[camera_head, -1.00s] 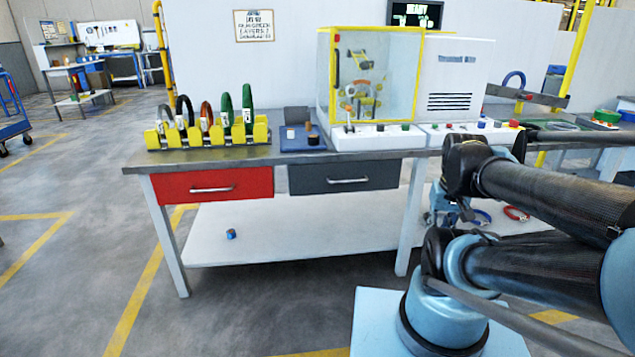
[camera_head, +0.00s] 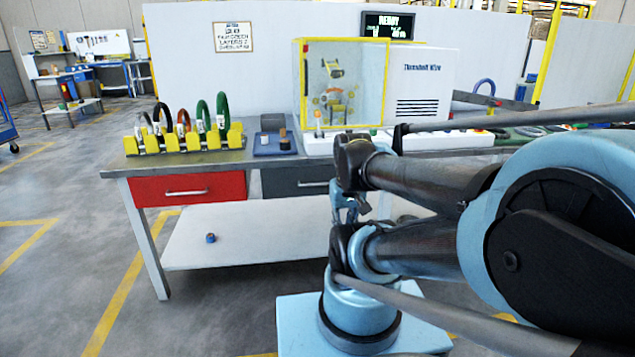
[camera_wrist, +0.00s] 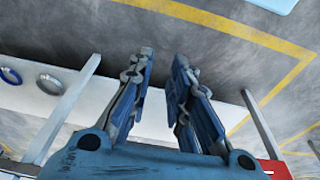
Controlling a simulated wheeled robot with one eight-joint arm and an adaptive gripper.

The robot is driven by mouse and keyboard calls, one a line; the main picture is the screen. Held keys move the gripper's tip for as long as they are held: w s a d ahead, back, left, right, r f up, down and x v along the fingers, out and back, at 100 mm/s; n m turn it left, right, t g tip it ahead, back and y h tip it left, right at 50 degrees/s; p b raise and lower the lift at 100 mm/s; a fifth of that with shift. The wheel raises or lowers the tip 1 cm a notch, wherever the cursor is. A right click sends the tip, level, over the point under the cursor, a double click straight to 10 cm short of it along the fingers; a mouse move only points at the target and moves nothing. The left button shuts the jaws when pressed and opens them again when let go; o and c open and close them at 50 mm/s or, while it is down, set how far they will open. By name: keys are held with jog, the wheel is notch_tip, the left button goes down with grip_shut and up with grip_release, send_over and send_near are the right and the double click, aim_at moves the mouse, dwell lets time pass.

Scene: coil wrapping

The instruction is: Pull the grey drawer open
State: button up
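The grey drawer (camera_head: 285,182) is under the workbench top, right of the red drawer (camera_head: 189,189). Its front looks flush with the bench. Its bar handle (camera_head: 313,183) is in view, and my arm hides its right end. My gripper (camera_head: 348,212) is small and partly hidden beside my arm, below the bench top in the head view. In the wrist view my gripper (camera_wrist: 160,75) has its two blue fingers apart with nothing between them. The grey drawer cannot be made out in the wrist view.
A yellow rack (camera_head: 185,142) with several coils and a blue tray (camera_head: 275,146) stand on the bench. A clear-walled machine (camera_head: 343,85) stands behind. The white lower shelf (camera_head: 250,232) holds a small blue-brown item (camera_head: 211,238). Floor left of the bench is clear.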

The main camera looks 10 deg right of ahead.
notch_tip(320, 180, up, 11)
jog(key=m, duration=1.8)
send_over(319, 184)
jog(key=s, duration=0.3)
jog(key=w+f, duration=0.1)
jog(key=f, duration=0.4)
jog(key=w+f, duration=0.1)
jog(key=f, duration=0.5)
jog(key=w+f, duration=0.1)
jog(key=f, duration=0.5)
jog(key=shift+f, duration=0.15)
